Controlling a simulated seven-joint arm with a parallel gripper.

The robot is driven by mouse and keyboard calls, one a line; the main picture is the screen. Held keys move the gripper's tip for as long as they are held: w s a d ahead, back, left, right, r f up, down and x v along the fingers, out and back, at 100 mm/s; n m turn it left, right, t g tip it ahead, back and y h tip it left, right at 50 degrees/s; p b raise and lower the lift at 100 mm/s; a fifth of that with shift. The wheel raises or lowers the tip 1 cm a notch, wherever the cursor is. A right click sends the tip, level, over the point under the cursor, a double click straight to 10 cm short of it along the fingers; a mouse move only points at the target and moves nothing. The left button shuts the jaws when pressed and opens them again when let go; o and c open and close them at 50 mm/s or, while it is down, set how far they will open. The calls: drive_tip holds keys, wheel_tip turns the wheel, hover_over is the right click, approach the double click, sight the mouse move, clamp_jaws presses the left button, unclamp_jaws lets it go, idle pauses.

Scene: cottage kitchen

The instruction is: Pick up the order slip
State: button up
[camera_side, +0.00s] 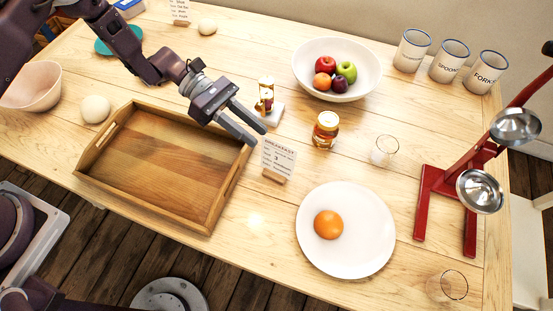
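The order slip (278,158) is a small white card with printed lines, headed by a word like "Breakfast". It stands upright in a small wooden holder (273,178) on the table, just right of the wooden tray. My gripper (248,129) is above and to the left of the slip, near the tray's right rim. Its two dark fingers are apart with nothing seen between them. The fingertips look close to the slip in the picture; I cannot tell the exact gap or height.
The empty wooden tray (243,172) lies left of the slip. Small egg-cup-like items (266,95) on a white base, a jar (325,130) and a fruit bowl (366,88) stand behind. A white plate (362,256) with an orange is in front right. A red stand (432,190) is far right.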

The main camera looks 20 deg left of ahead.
sight(277, 157)
wheel_tip(277, 157, down, 2)
drive_tip(key=shift+f, duration=0.1)
drive_tip(key=shift+d+f, duration=0.25)
drive_tip(key=shift+f, duration=0.1)
drive_tip(key=x, duration=0.6)
drive_tip(key=shift+d+r, duration=0.15)
drive_tip(key=shift+d, duration=0.2)
drive_tip(key=shift+c, duration=0.5)
clamp_jaws()
